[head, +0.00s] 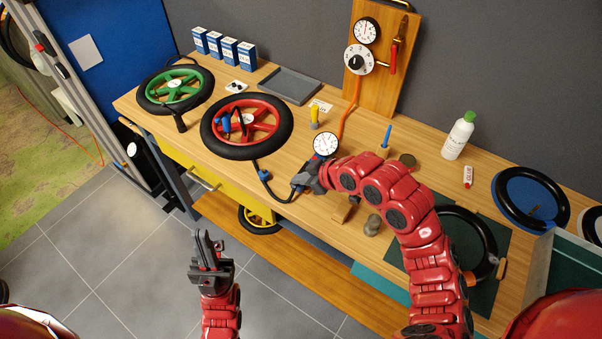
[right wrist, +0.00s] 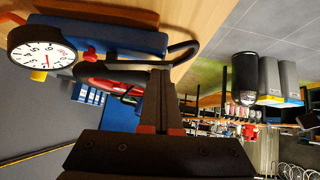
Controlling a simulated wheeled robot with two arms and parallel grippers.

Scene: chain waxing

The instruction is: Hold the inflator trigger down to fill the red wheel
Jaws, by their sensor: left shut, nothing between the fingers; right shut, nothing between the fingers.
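The red wheel (head: 264,127) with its black tyre lies flat on the bench, with a blue-and-black connector (head: 225,122) near its hub. A black hose (head: 264,177) runs from the wheel to the inflator, whose white round gauge (head: 326,144) faces up. In the right wrist view the gauge (right wrist: 42,47) is at left, beside a blue body (right wrist: 122,36) and a dark lever-like bar. My right gripper (head: 303,182) is shut at the inflator; its fingertips (right wrist: 160,72) overlap the bar, but contact is unclear. My left gripper (head: 208,243) is shut and empty, in front of the bench.
A green wheel (head: 175,88) lies left of the red one, with blue boxes (head: 228,49) behind. A grey tray (head: 290,85) and a wooden gauge board (head: 378,75) stand at the back. A white bottle (head: 457,137) and a loose black tyre (head: 484,232) are at right.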

